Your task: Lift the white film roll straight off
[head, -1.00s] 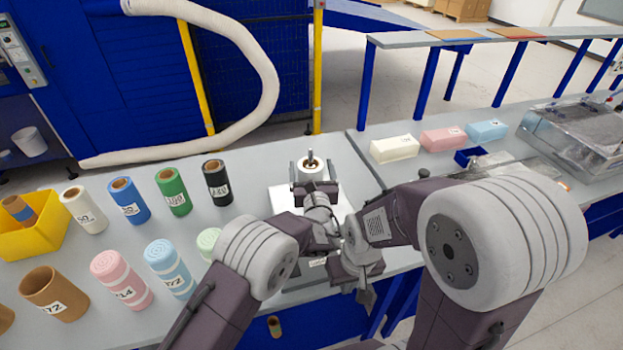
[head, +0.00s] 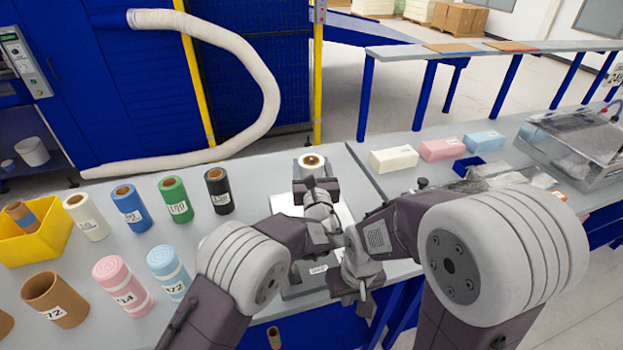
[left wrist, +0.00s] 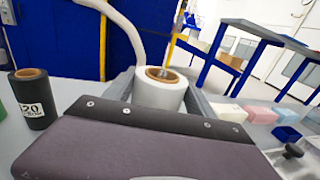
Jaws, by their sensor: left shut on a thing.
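The white film roll (head: 311,163) is upright at the far end of the pale stand plate (head: 284,207), with its brown core facing up. My left gripper (head: 317,185) is in front of it and hides its lower part in the head view. In the left wrist view, the roll (left wrist: 160,95) sits between the grey fingers of my left gripper, which is shut on it. A metal spindle tip (left wrist: 164,73) shows inside the core. The roll's bottom is hidden.
White, blue, green and black rolls (head: 218,190) stand left of the stand. Pink and light-blue foam rolls (head: 168,272) stand nearer. A yellow bin (head: 35,240) is at the far left. Cream, pink and blue blocks (head: 394,159) lie on the right table. Space above the roll looks clear.

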